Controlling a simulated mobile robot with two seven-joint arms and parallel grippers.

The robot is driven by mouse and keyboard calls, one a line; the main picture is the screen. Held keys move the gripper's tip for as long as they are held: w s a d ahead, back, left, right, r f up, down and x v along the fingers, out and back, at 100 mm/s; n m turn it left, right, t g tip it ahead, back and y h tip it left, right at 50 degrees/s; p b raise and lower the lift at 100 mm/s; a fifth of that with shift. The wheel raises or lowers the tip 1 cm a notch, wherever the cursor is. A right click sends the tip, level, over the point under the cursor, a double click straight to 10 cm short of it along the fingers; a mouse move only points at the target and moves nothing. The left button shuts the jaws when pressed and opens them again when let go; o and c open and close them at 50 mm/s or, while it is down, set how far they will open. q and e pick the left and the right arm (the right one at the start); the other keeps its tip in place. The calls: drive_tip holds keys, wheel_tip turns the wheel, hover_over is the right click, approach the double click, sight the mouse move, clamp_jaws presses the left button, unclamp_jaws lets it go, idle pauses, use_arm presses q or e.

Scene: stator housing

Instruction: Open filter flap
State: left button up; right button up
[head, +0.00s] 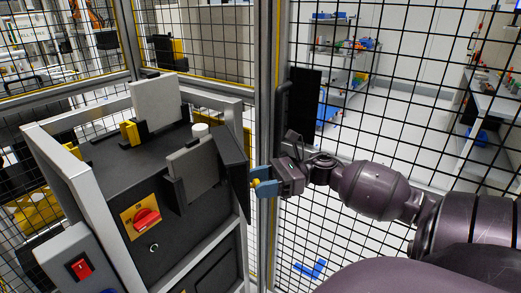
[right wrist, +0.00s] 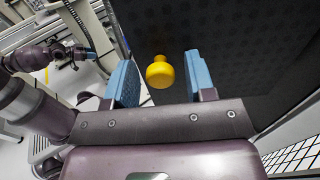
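The filter flap appears to be the dark panel (head: 233,155) on the right side of the black machine in the head view. In the right wrist view its dark patterned face (right wrist: 235,40) fills the upper right, and a yellow knob (right wrist: 160,72) sticks out from it. My right gripper (head: 264,186) is at the flap's right edge. Its blue fingers (right wrist: 157,82) are open, one on each side of the knob, with gaps visible on both sides. How far the flap stands ajar is hard to tell.
The black machine (head: 185,235) carries a red rotary switch (head: 146,217) and grey plates (head: 156,103) on top. A metal frame (head: 88,200) surrounds it. A grey fence post (head: 266,100) and black mesh stand close behind my right gripper. Shelves lie beyond the mesh.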

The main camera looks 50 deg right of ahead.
use_arm(q)
drive_tip(key=shift+r, duration=0.1)
use_arm(e)
drive_tip(key=shift+r, duration=0.1)
use_arm(q)
wheel_tip(320, 180, up, 11)
drive_tip(key=p, duration=1.1)
drive_tip(key=shift+w+t, duration=0.4)
drive_tip(key=shift+w, duration=0.05)
use_arm(e)
wheel_tip(320, 180, up, 20)
use_arm(q)
drive_tip(key=shift+s+a, duration=0.15)
